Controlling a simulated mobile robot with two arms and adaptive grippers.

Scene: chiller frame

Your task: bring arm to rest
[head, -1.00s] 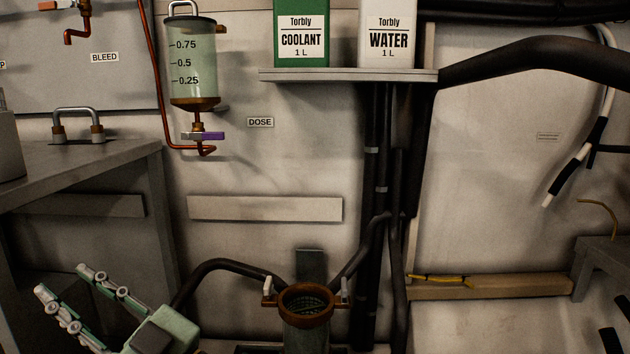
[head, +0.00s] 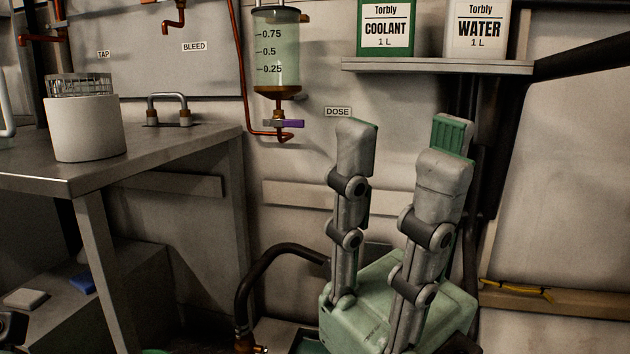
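My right gripper (head: 402,152) stands large in the foreground, right of the middle in the head view. Its fingers point up and are well apart, with nothing between them. Its pale green body is at the bottom, and it hides part of the wall and pipes behind.
A metal bench (head: 130,168) at left carries a white pot (head: 83,130) with a wire basket (head: 80,84). A dosing cylinder (head: 277,50) hangs on the wall. A shelf (head: 435,66) bears a coolant box (head: 386,30) and a water box (head: 477,30). A black hose (head: 262,268) curves left of my gripper.

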